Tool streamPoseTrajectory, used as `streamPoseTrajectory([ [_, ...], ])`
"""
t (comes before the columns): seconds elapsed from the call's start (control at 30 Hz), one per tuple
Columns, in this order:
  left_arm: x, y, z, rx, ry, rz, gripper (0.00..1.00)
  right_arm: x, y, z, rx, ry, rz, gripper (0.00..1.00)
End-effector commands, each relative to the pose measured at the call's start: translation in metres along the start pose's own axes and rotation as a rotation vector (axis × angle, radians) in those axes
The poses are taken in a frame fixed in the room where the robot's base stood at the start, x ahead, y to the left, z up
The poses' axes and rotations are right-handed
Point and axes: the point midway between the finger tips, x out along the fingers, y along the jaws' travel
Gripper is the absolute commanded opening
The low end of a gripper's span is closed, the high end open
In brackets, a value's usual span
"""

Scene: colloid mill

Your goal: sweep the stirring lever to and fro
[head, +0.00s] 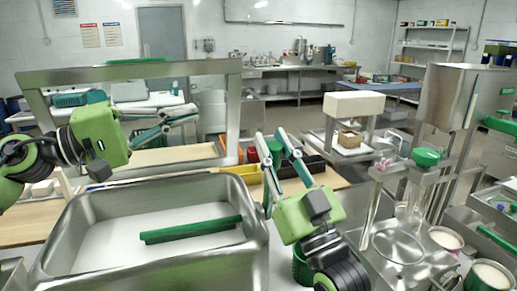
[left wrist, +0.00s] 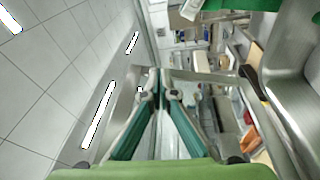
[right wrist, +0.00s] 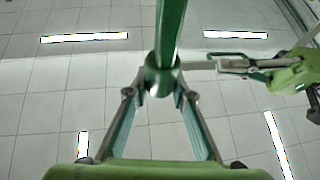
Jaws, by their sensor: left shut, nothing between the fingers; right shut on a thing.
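My right gripper (head: 270,138) points up and away behind the right end of the steel basin. In the right wrist view, its fingers (right wrist: 155,92) are closed around a green rod with a round collar, which looks like the stirring lever (right wrist: 168,30). The rod runs out of the top of that view. In the head view only a dark green bit shows between the fingers, so the lever's far end is hidden. My left gripper (head: 192,116) is shut and empty in front of the steel frame, left of the right gripper. Its closed fingers show in the left wrist view (left wrist: 158,88).
The steel basin (head: 62,250) holds a green bar (head: 190,230). A steel frame (head: 233,110) stands behind it. At right stand a steel machine with a green knob (head: 427,158) and cups of pale material (head: 446,238).

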Motion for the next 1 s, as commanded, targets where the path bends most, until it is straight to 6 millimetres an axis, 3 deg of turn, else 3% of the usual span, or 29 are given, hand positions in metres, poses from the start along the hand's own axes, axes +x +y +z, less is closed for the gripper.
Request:
streamPoseTrajectory([
  [0.03,0.013,-0.025,0.007,0.035,-0.017,-0.026,0.0,0.0,0.0,0.0,0.0,-0.001,0.0,0.0],
  [0.1,0.023,-0.049,0.012,0.06,-0.028,-0.051,0.0,0.0,0.0,0.0,0.0,-0.001,0.0,0.0],
  [0.23,0.034,-0.071,0.016,0.078,-0.038,-0.074,0.0,0.0,0.0,0.0,0.0,-0.001,0.0,0.0],
  [0.47,0.054,-0.076,0.019,0.08,-0.042,-0.076,0.0,0.0,0.0,0.0,0.0,-0.001,0.0,0.0],
  [0.93,0.138,-0.082,0.022,0.08,-0.042,-0.077,0.0,0.0,0.0,0.001,-0.001,-0.001,0.0,0.0],
  [1.0,0.13,-0.083,0.031,0.085,-0.04,-0.08,0.0,0.0,0.0,0.001,-0.001,-0.001,0.0,0.0],
])
